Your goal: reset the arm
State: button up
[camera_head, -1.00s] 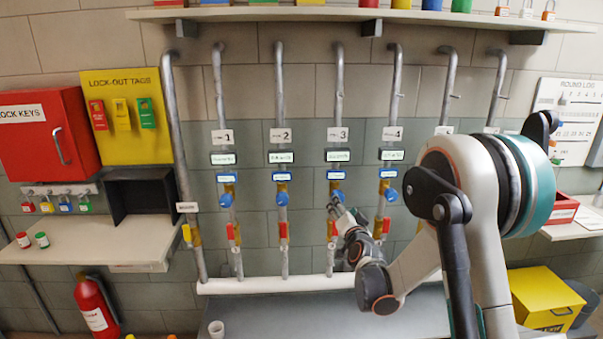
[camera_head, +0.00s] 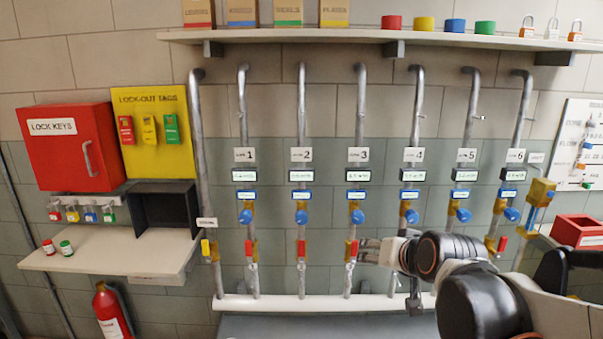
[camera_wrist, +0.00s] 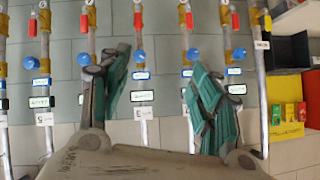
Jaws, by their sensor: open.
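My gripper (camera_head: 366,251) is in the head view in front of the pipe wall, just right of the red handle (camera_head: 351,249) on pipe 3 (camera_head: 361,115). Whether it touches the handle cannot be told. In the upside-down wrist view my gripper (camera_wrist: 160,62) has its two teal-padded fingers spread wide, with nothing held between them. Pipe 3 and its blue knob (camera_wrist: 139,56) show in the gap, beyond the fingers. My arm reaches in from the lower right and hides the lower parts of pipes 4 and 5.
Numbered pipes rise from a white horizontal pipe (camera_head: 285,304). A shelf (camera_head: 350,38) with padlocks runs above. A red key box (camera_head: 68,150), yellow tag board (camera_head: 150,160) and side shelf (camera_head: 110,252) are at left. A red tray (camera_head: 580,231) is at right.

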jog(key=s+d+f+n+g, duration=0.1)
jog(key=s+f+g, duration=0.1)
jog(key=s, duration=0.8)
jog(key=s+d+f+n+g+h, duration=0.1)
jog(key=s+f, duration=0.2)
jog(key=s, duration=0.8)
jog(key=shift+d+f+g+h, duration=0.25)
jog(key=shift+d+g+h, duration=0.05)
jog(key=shift+d+g, duration=0.1)
dwell(0.8)
